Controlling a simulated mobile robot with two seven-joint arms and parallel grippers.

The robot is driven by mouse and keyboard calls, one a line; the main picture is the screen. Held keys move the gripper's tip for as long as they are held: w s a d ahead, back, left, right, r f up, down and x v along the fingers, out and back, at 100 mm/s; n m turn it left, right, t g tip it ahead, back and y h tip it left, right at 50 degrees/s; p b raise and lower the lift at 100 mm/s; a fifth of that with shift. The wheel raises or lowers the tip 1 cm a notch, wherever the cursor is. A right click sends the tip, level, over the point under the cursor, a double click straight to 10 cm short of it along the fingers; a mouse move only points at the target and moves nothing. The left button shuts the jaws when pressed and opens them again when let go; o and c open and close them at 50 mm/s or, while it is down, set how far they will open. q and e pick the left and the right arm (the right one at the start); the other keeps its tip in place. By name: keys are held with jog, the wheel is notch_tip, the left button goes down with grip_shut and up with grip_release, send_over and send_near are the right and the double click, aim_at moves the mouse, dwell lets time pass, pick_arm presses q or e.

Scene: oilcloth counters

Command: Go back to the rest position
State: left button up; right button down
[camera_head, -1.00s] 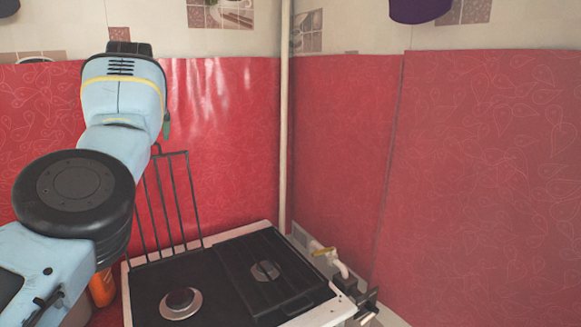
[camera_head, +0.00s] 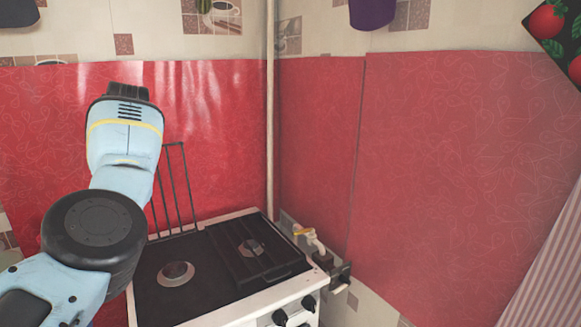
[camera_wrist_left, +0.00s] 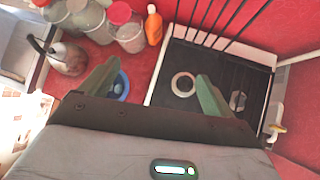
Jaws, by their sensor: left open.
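My left arm (camera_head: 125,150) rises on the left of the head view, bent upward in front of the red wall. Its gripper is hidden behind the wrist there. In the left wrist view my left gripper (camera_wrist_left: 158,72) is open, its two green fingers wide apart with nothing between them. It is over the counter and stove, apparently clear of both. My right gripper is in neither view.
A gas stove (camera_head: 215,262) with an upright black grate (camera_head: 173,190) stands in the corner. A kettle (camera_wrist_left: 68,58), several jars, an orange bottle (camera_wrist_left: 153,25) and a blue bowl (camera_wrist_left: 122,88) are on the red counter. A striped curtain (camera_head: 548,270) hangs right.

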pick_arm(q)
jog(key=s+a+f+m+t+y, duration=0.1)
jog(key=s+a+f+m+y, duration=0.4)
jog(key=a+f, duration=0.35)
jog(key=s+a+f+m+y, duration=0.4)
jog(key=a+f+y, duration=0.3)
jog(key=f+y, duration=0.15)
jog(key=s+d+f+m+t+h, duration=0.55)
jog(key=d+f+m+h, duration=0.35)
jog(key=d+f+m, duration=0.4)
jog(key=s+d+f+m+t+h, duration=0.5)
jog(key=s+d+f+m+h, duration=0.3)
jog(key=f+m, duration=0.55)
jog(key=s+d+f+m+g+h, duration=0.1)
jog(key=s+d+f+m+g, duration=0.1)
jog(key=s, duration=0.6)
jog(key=s+d+f+m+g+h, duration=0.2)
jog(key=s+d+f+m+g, duration=0.1)
jog(key=s+d+f, duration=0.3)
jog(key=s+d+f+m+g+h, duration=0.2)
jog(key=s+d, duration=0.4)
jog(key=s, duration=0.4)
jog(key=f+m, duration=0.1)
jog(key=m, duration=0.1)
jog(key=shift+s+f+m, duration=0.35)
jog(key=shift+f, duration=0.05)
